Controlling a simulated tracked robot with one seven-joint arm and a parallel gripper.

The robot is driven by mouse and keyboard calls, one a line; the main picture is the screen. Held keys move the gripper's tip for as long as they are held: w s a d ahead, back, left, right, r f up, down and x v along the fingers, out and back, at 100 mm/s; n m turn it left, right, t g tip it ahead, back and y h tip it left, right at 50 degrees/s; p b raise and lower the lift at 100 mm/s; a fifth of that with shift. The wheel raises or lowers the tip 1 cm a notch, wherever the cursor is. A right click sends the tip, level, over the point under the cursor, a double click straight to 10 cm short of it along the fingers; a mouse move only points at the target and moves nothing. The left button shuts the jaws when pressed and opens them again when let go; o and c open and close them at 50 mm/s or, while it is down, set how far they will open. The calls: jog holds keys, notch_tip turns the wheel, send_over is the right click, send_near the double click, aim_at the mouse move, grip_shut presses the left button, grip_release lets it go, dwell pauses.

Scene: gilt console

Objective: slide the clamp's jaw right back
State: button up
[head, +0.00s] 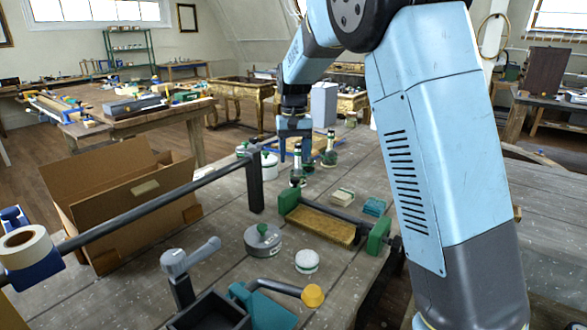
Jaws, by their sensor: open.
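The clamp looks to be the dark bar (342,218) with two green jaws lying on the grey workbench. One green jaw (288,201) is at its far left end. The other (378,237) is at its near right end, beside a black end piece. A yellow-brown bristly block (318,225) lies along the bar between the jaws; I cannot tell if it is gripped. My gripper (296,158) points down beyond the far left jaw, above the bench, with its blue fingers apart. It appears empty and clear of the clamp. Small bottles show just below and behind the fingers.
Green-topped bottles (330,152) and white pots (268,165) stand near my gripper. A cardboard box (125,205) is at left, with a long dark bar (160,205) crossing it.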

notch_tip(320, 180, up, 7)
dwell(0.3)
jog(key=s+d+r+t+y, duration=0.1)
jog(key=s+d+r, duration=0.2)
jog(key=s+d, duration=0.45)
jog(key=s+d+r+t, duration=0.1)
jog(key=s+d+r, duration=0.2)
jog(key=s+d, duration=0.45)
jog(key=s+d+f+t, duration=0.1)
jog(key=s+d+f, duration=0.1)
jog(key=s, duration=0.8)
jog(key=s+d+f+m+t+h, duration=0.1)
jog(key=s+d+f+t, duration=0.1)
jog(key=s, duration=0.8)
jog(key=shift+s+d+f+t, duration=0.2)
jog(key=shift+d+f+t, duration=0.1)
jog(key=shift+d+f, duration=0.5)
